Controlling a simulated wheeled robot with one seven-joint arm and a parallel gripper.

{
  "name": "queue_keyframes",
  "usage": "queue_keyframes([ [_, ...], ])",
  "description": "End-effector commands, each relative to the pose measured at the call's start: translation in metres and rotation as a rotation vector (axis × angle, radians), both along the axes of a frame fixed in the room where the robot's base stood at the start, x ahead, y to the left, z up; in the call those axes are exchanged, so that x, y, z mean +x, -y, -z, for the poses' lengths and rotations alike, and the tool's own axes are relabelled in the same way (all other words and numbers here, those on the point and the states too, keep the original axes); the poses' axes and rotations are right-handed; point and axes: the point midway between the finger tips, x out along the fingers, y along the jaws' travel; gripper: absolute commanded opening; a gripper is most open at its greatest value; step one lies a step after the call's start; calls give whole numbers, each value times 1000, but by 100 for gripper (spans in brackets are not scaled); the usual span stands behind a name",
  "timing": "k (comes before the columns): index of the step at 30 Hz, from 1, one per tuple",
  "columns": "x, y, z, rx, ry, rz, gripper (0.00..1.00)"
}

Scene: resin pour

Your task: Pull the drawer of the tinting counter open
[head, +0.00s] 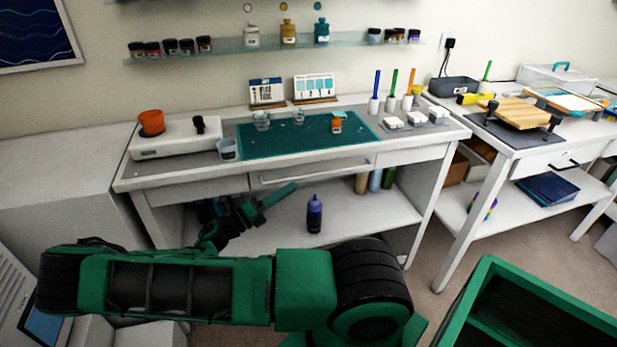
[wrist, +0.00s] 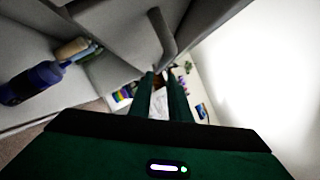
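The tinting counter (head: 200,181) is the white bench with a teal mat, mid-picture in the head view. Its middle drawer (head: 345,167) looks closed, with a long pale bar handle (head: 315,172) across the front. My gripper (head: 292,187) is just below and in front of that handle. In the wrist view the grey handle (wrist: 163,35) lies just beyond the fingertips of my gripper (wrist: 161,76), its lower end close to them. The two green fingers stand apart with a gap and nothing between them. I cannot tell whether they touch the handle.
A dark blue bottle (head: 314,214) stands on the lower shelf under the drawer; it also shows in the wrist view (wrist: 30,84). Another bench (head: 545,165) is at right. A green open box (head: 490,290) is at front right.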

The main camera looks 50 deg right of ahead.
Motion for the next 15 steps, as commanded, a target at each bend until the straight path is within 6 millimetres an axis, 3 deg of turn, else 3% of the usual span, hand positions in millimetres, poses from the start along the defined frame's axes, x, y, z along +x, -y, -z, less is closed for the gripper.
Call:
queue_keyframes([
  [9,-13,54,-12,0,2,4,17],
  [15,-18,78,-18,1,3,3,17],
])
